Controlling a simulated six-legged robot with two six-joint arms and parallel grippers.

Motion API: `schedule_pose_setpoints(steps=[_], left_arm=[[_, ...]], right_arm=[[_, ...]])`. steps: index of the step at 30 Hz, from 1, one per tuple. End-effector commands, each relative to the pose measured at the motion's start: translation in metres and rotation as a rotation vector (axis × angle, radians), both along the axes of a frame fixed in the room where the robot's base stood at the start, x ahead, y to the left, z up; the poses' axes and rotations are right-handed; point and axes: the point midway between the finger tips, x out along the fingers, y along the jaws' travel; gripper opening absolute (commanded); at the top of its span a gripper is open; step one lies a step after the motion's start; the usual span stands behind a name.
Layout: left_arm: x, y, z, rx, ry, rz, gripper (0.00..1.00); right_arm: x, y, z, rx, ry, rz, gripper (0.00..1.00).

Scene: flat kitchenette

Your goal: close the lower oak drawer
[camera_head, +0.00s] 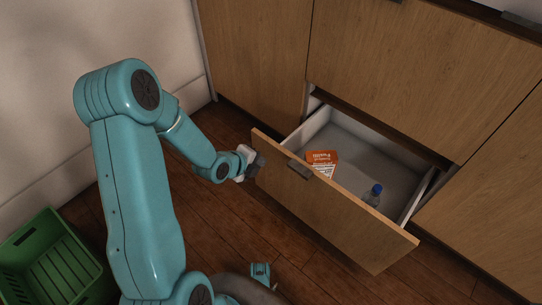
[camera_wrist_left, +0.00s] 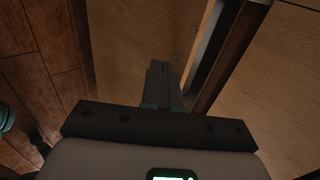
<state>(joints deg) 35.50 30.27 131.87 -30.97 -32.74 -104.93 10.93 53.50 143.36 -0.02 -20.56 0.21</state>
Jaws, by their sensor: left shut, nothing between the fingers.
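The lower oak drawer (camera_head: 335,205) stands pulled well out of the cabinet in the head view. Its dark handle (camera_head: 300,169) is on the upper edge of the front. My left gripper (camera_head: 257,164) is shut and empty, at the left end of the drawer front; whether it touches the wood I cannot tell. In the left wrist view the shut fingers (camera_wrist_left: 158,75) point toward an oak surface, with the pale drawer side and a dark gap to their right. My right gripper is not clearly in view.
Inside the drawer are an orange and white box (camera_head: 321,163) and a bottle with a blue cap (camera_head: 373,195). Oak cabinet fronts (camera_head: 420,75) surround the opening. A green crate (camera_head: 50,262) stands on the wooden floor at the lower left. Floor left of the drawer is clear.

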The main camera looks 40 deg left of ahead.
Motion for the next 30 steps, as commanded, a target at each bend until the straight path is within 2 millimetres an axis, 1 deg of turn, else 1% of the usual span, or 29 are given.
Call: schedule_pose_setpoints(steps=[1, 3, 6, 10, 15, 26, 30], left_arm=[[0.009, -0.002, -0.011, -0.001, 0.000, -0.004, 0.00], [0.020, -0.003, -0.017, 0.000, -0.002, -0.003, 0.00], [0.037, -0.005, -0.013, 0.001, -0.003, -0.003, 0.00], [0.049, -0.005, -0.013, 0.000, -0.001, -0.001, 0.00], [0.055, -0.006, -0.013, -0.001, 0.001, -0.001, 0.00], [0.056, -0.005, -0.013, 0.000, 0.000, 0.000, 0.00], [0.062, -0.006, -0.013, 0.001, -0.002, -0.001, 0.00]], right_arm=[[0.001, -0.001, -0.006, 0.000, -0.002, -0.004, 0.43], [0.002, -0.002, -0.009, -0.002, -0.003, -0.006, 0.43], [0.002, -0.002, -0.010, -0.002, -0.004, -0.008, 0.43], [0.003, -0.003, -0.012, -0.002, -0.005, -0.010, 0.43], [0.003, -0.003, -0.012, -0.002, -0.005, -0.011, 0.43], [0.003, -0.003, -0.013, -0.002, -0.005, -0.011, 0.43], [0.003, -0.003, -0.015, -0.002, -0.006, -0.012, 0.43]])
